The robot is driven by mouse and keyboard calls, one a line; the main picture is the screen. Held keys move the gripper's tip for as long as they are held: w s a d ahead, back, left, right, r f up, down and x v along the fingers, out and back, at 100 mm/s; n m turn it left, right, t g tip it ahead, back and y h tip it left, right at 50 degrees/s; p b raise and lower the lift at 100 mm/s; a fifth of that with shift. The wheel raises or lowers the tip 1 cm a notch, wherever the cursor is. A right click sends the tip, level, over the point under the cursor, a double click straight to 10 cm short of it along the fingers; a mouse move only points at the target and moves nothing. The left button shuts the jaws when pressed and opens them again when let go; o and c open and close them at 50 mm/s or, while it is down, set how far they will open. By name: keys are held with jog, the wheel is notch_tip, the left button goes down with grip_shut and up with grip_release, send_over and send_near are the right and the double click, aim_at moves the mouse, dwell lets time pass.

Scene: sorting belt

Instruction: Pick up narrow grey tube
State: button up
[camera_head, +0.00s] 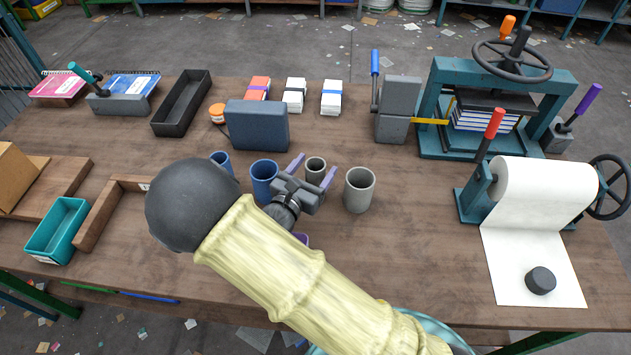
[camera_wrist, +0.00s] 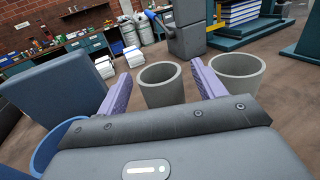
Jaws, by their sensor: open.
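The narrow grey tube (camera_head: 315,168) stands upright on the wooden table, open end up. It also shows in the wrist view (camera_wrist: 163,96), just ahead of my gripper and between the lines of its fingers. My gripper (camera_head: 313,171) is open and empty, with its two purple fingers (camera_wrist: 161,72) pointing forward, one on each side of the tube. I cannot tell whether a finger touches it. A wider grey tube (camera_head: 359,192) stands just right of the right finger, and in the wrist view it is partly behind that finger (camera_wrist: 238,82).
A blue tube (camera_head: 264,182) stands close left of my gripper, with another blue tube (camera_head: 221,161) beyond it. A dark blue box (camera_head: 258,128) stands behind them. A purple object (camera_head: 301,238) is mostly hidden under my arm. A paper roll (camera_head: 545,190) stands right.

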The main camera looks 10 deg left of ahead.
jog(key=x, duration=0.2)
jog(key=shift+w+d, duration=0.1)
jog(key=shift+w, duration=0.15)
jog(key=shift+c, duration=0.4)
jog(key=c, duration=1.2)
notch_tip(320, 180, up, 10)
jog(key=shift+r+p, duration=0.1)
jog(key=shift+p, duration=0.2)
